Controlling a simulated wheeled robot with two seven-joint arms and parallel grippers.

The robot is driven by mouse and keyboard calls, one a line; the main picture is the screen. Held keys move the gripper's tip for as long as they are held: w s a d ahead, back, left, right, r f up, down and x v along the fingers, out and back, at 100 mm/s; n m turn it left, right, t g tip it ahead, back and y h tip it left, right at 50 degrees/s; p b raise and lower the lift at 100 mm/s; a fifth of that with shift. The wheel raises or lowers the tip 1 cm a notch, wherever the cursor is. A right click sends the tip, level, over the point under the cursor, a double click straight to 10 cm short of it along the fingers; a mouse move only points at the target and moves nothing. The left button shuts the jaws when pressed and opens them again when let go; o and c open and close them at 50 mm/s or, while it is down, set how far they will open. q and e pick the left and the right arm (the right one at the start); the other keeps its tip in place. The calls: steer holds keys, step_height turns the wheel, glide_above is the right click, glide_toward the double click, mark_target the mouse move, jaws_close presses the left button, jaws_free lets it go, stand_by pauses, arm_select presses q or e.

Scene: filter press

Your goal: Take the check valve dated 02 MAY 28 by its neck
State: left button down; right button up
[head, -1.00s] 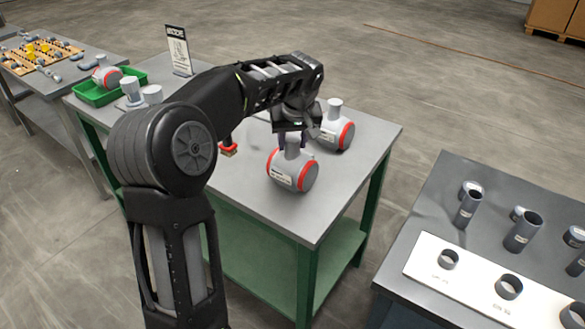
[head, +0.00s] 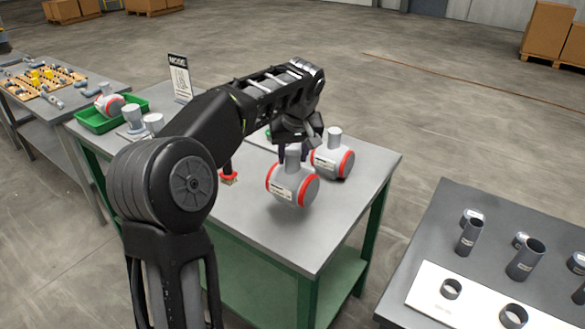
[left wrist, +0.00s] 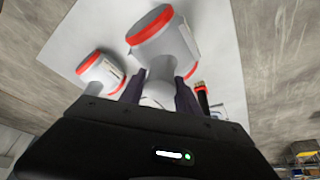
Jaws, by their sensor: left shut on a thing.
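A grey check valve (head: 292,187) with red end rings hangs neck-up from my left gripper (head: 292,150), just above the front of the grey table. The fingers are shut on its neck, and the left wrist view shows them on both sides of the neck (left wrist: 158,82). A small label is on its body, but I cannot read the date. A second check valve (head: 330,160) of the same look stands behind it to the right, apart from the gripper. It also shows in the left wrist view (left wrist: 103,73). My right gripper is not in view.
A green tray (head: 97,122) with another red-ringed valve is at the table's far left, near pale cylinders (head: 134,118). A sign (head: 180,76) stands behind. A small black-and-red item (head: 228,174) is left of the held valve. Another bench (head: 465,206) with tubes is at right.

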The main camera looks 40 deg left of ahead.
arm_select(q)
step_height(320, 180, up, 5)
steer(key=shift+r, duration=0.3)
stand_by(0.5)
